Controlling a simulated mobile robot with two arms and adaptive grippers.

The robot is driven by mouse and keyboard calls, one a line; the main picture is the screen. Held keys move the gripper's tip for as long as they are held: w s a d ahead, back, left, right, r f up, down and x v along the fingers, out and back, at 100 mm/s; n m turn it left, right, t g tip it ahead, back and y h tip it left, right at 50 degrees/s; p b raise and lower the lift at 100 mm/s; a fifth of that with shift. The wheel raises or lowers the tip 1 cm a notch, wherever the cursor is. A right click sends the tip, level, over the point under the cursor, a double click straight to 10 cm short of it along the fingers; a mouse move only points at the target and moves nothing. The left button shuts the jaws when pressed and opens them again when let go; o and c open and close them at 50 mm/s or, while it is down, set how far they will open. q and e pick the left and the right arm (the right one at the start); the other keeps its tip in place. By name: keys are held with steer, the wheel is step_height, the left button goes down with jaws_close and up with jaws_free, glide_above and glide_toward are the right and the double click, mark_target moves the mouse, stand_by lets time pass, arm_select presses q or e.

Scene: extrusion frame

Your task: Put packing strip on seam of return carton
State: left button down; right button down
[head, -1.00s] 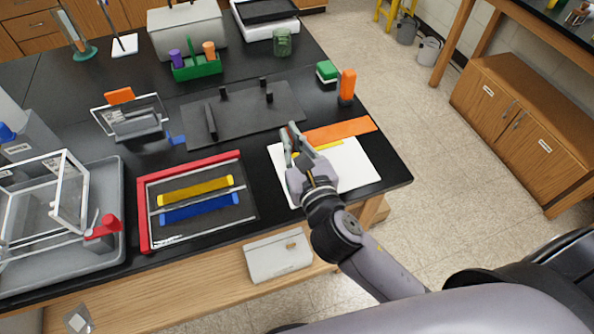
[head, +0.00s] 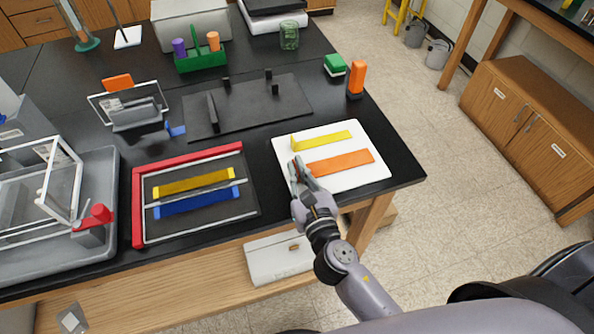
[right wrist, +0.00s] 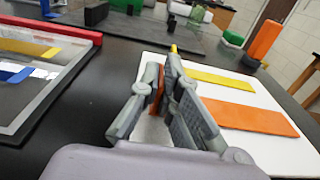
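A flat white carton-like panel (head: 367,181) lies on the right of the black bench. On it, an orange strip (head: 340,162) lies below and roughly parallel to a yellow strip (head: 328,139). Each strip has a small upright tab at its left end. My right gripper (head: 297,168) is at the orange strip's left end. In the right wrist view its fingers (right wrist: 160,85) are close around the orange tab, and the orange strip (right wrist: 248,117) stretches away to the right. The seam itself cannot be made out. My left gripper is out of view.
A red-edged tray (head: 138,210) with yellow and blue bars lies left of the panel. A dark mat (head: 245,108) with posts lies behind. An orange-topped bottle (head: 357,77) and a green block (head: 335,65) stand beyond the panel. The bench edge is close on the right.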

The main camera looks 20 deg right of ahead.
steer(key=shift+f, duration=0.1)
steer(key=c, duration=2.3)
jaws_free()
steer(key=o, duration=0.5)
